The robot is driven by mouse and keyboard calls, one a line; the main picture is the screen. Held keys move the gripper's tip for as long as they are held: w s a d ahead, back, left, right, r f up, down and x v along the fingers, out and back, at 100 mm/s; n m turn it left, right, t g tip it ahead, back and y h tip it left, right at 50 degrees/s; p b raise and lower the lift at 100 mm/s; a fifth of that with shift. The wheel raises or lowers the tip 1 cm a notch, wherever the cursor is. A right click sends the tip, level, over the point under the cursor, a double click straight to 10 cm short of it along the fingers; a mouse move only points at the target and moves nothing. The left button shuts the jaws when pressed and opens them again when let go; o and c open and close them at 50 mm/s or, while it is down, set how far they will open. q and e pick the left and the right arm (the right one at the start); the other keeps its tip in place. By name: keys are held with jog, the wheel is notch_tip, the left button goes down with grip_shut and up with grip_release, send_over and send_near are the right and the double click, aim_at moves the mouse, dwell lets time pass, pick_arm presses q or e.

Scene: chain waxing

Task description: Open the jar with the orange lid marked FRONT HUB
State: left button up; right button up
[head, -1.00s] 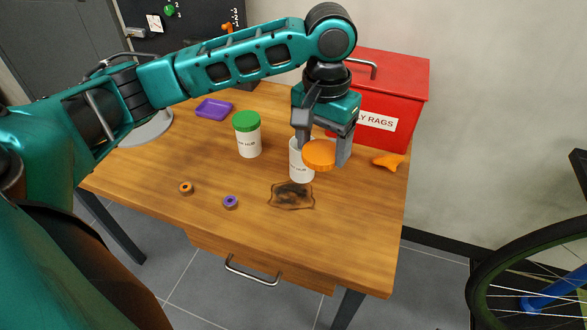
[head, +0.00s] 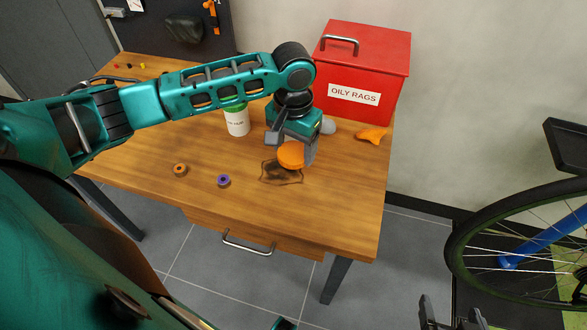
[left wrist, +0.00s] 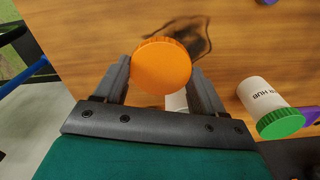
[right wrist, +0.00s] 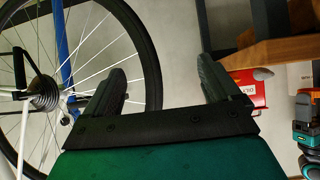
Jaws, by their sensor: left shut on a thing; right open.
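The orange lid (head: 291,155) is between the fingers of my left gripper (head: 292,146), which is shut on it. In the left wrist view the round orange lid (left wrist: 161,66) sits at the fingertips; any marking on it is unreadable. A bit of a white jar (left wrist: 177,101) shows behind the lid there. In the head view that jar is hidden by my gripper and the lid, and its mouth cannot be seen. My right gripper (head: 452,312) is open and empty at the bottom, off the table. It also shows in the right wrist view (right wrist: 165,80).
A white jar with a green lid (head: 237,121) stands left of my left gripper. A dark stain (head: 281,172) lies by the lid. Small orange (head: 180,170) and purple (head: 223,181) rings are at front left. A red OILY RAGS box (head: 370,70) stands behind; a bicycle wheel (head: 520,240) is right.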

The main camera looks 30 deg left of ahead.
aim_at(294, 151)
pick_arm(q)
notch_tip(294, 151, down, 2)
jog(key=shift+f, duration=0.55)
notch_tip(294, 151, down, 4)
jog(key=shift+f+b, duration=0.1)
jog(key=shift+b, duration=0.65)
pick_arm(e)
jog(key=shift+w+a+r, duration=0.25)
jog(key=shift+w+a, duration=0.15)
jog(key=shift+w, duration=0.1)
pick_arm(q)
jog(key=o, duration=1.2)
jog(key=shift+c, duration=0.2)
pick_arm(e)
jog(key=shift+f, duration=0.2)
pick_arm(q)
notch_tip(294, 151, up, 12)
jog(key=p, duration=0.3)
pick_arm(e)
jog(key=shift+s+d+r, duration=0.35)
jog(key=shift+d+r, duration=0.2)
jog(key=shift+d, duration=0.1)
